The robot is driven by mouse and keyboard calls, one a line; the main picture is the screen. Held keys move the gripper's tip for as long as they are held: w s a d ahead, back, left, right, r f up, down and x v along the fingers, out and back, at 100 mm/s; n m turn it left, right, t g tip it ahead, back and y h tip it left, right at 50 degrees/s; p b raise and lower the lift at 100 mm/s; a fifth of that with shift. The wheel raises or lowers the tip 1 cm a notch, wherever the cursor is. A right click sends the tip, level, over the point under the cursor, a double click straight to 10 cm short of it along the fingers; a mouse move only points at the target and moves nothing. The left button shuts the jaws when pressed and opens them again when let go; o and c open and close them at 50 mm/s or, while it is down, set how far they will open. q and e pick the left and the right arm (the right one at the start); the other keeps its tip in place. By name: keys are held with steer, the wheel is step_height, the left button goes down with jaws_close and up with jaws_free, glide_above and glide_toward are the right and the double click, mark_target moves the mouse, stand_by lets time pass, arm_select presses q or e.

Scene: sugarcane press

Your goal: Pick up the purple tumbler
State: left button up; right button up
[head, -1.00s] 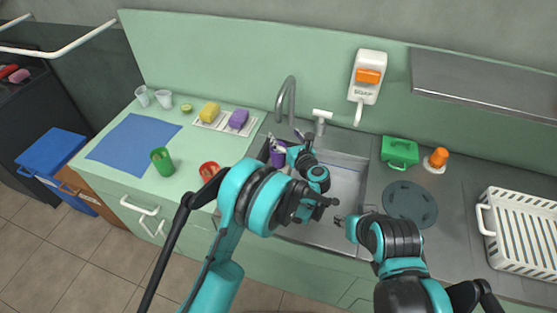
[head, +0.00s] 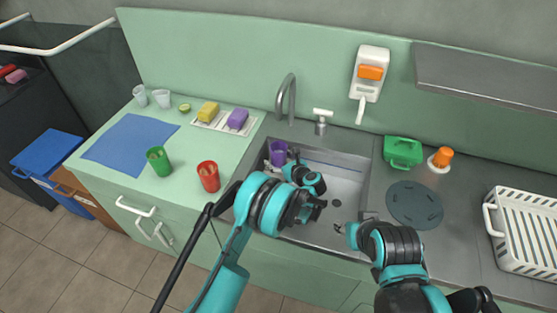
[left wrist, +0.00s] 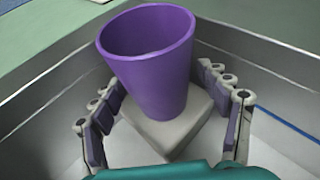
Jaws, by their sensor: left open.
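The purple tumbler (head: 278,150) stands in the back left corner of the sink, partly hidden by my left gripper (head: 279,166). In the left wrist view the tumbler (left wrist: 150,60) is empty-looking, mouth up and tilted in the picture, on or in front of a pale square block (left wrist: 175,130). My left gripper (left wrist: 163,100) is open, with fingers on both sides of the tumbler's lower part; contact is not clear. My right gripper (head: 339,228) is over the sink's front right, apart from the tumbler; its jaws are too small to read.
Sink walls (left wrist: 50,85) rise close around the left gripper. A red cup (head: 208,176) and a green cup (head: 159,160) stand on the counter left of the sink. The faucet (head: 287,98) is behind it. The sink's middle is clear.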

arm_select(q)
steer(key=shift+s+r, duration=0.1)
steer(key=shift+c, duration=0.7)
steer(key=c, duration=1.4)
steer(key=shift+o, duration=0.2)
steer(key=shift+r, duration=0.1)
